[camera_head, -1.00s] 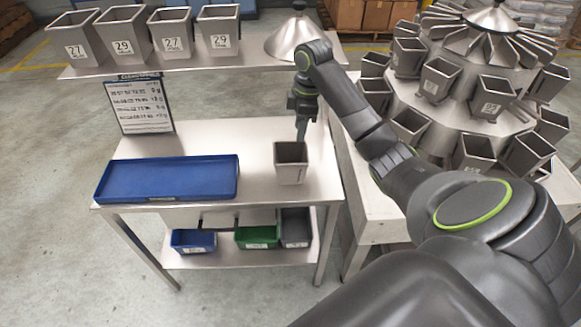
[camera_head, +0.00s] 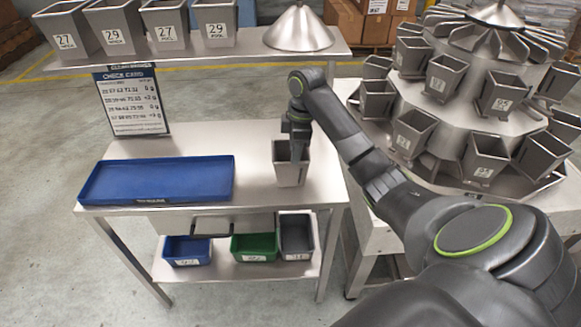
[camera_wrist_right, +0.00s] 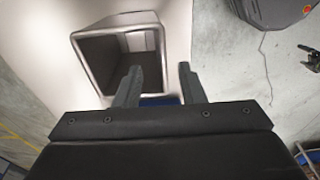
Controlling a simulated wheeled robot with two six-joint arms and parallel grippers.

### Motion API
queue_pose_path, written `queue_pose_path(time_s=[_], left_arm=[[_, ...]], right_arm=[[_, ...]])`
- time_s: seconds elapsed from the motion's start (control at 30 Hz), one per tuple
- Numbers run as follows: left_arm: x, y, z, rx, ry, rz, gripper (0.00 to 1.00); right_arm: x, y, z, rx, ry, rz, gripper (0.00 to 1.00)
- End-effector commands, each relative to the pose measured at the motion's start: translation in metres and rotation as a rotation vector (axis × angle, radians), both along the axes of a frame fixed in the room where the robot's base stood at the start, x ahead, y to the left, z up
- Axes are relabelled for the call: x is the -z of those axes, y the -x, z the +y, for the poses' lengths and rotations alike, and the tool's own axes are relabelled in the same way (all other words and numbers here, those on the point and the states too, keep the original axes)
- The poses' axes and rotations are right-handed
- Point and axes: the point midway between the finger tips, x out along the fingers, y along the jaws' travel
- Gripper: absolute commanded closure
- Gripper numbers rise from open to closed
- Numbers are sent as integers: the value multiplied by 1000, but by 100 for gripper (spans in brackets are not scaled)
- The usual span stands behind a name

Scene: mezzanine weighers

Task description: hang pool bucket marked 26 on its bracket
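A grey metal bucket (camera_head: 289,168) stands upright on the bench, right of the blue tray; no number on it can be read here. My right gripper (camera_head: 299,148) is down at its right rim in the head view. In the right wrist view, the fingers (camera_wrist_right: 159,82) are apart, and the right wall of the open-topped bucket (camera_wrist_right: 82,58) appears between them. Contact cannot be told. The bracket is not identifiable; the weigher (camera_head: 478,118) carries several similar buckets. My left gripper is not in the head view; a small dark shape at the wrist view's right edge may be it.
Buckets marked 27 and 29 stand on the upper shelf (camera_head: 255,58), with a metal cone (camera_head: 299,30) at its right. A check card (camera_head: 132,102) stands behind the blue tray (camera_head: 157,180). Blue, green and grey bins sit below. The bench is clear around the bucket.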

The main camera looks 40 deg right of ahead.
Motion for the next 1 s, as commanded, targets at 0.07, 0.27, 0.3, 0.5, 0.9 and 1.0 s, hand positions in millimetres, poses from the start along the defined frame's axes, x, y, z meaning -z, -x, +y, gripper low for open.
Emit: queue_pose_path(time_s=[0.07,0.27,0.3,0.5,0.9,1.0], left_arm=[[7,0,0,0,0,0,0],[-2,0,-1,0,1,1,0],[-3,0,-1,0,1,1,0],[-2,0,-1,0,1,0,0],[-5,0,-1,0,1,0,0],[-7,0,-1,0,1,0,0]], right_arm=[[10,0,3,-1,-2,1,64],[36,-2,9,1,-3,5,64],[41,-3,10,1,-3,4,64],[47,-4,10,-1,0,0,64],[48,-3,10,0,-1,1,64],[50,-3,10,0,-1,2,64]])
